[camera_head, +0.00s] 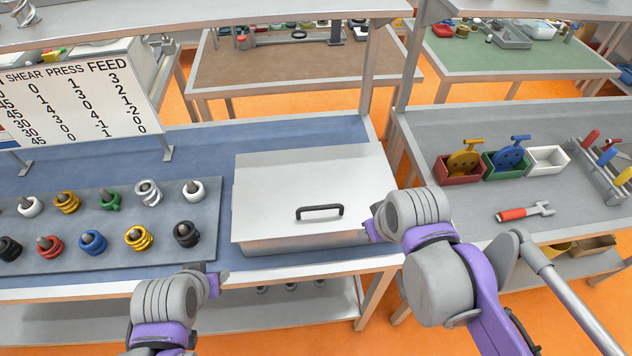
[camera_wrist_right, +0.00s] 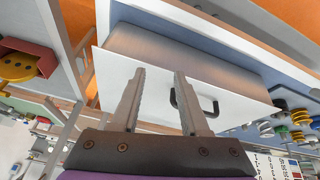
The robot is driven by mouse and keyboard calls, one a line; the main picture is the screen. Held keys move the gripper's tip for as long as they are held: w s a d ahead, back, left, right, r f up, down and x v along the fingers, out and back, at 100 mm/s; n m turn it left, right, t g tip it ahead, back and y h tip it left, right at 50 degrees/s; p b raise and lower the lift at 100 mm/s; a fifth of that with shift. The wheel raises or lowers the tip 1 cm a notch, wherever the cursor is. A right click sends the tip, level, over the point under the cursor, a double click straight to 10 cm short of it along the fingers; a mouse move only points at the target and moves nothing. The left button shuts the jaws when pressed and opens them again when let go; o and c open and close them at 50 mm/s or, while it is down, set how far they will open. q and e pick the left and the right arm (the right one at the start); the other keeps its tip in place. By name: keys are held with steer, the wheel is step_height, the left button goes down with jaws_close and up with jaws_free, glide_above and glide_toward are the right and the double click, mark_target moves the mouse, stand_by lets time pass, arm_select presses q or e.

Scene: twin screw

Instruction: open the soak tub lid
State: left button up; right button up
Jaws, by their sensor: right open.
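The soak tub (camera_head: 300,243) is a grey metal box on the blue bench mat, with its flat pale lid (camera_head: 270,180) lying on top. The lid's black bar handle (camera_head: 320,212) is near the front edge. In the right wrist view, the handle (camera_wrist_right: 215,106) is partly hidden behind one finger. My right gripper (camera_head: 371,229) is at the tub's front right corner, to the right of the handle. Its two fingers (camera_wrist_right: 160,72) are apart and empty. My left gripper (camera_head: 221,279) is at the bench's front edge, left of the tub; its finger gap cannot be made out.
A grey board (camera_head: 122,222) with several coloured coil-wrapped pegs lies left of the tub. A number sign (camera_head: 75,95) stands behind it. Blue mat behind the tub is clear.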

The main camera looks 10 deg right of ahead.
steer(key=w+a+r+n+g+b, duration=0.2)
steer(key=w+a+r+n+g, duration=0.15)
steer(key=w+r+n, duration=0.3)
steer(key=n+g+b, duration=0.3)
steer(key=n+g, duration=0.1)
steer(key=n, duration=0.5)
glide_toward(319, 206)
steer(key=shift+m+t, duration=0.25)
steer(key=f, duration=0.2)
steer(key=s+f, duration=0.1)
steer(key=f, duration=0.2)
steer(key=f+b, duration=0.1)
steer(key=f, duration=0.1)
steer(key=shift+s+a+f, duration=0.15)
steer(key=shift+s+f, duration=0.15)
steer(key=shift+s, duration=0.1)
arm_select(q)
steer(key=s+f+g, duration=0.1)
steer(key=s+f, duration=0.3)
steer(key=f, duration=0.5)
steer(key=shift+f, duration=0.2)
arm_select(e)
jaws_close()
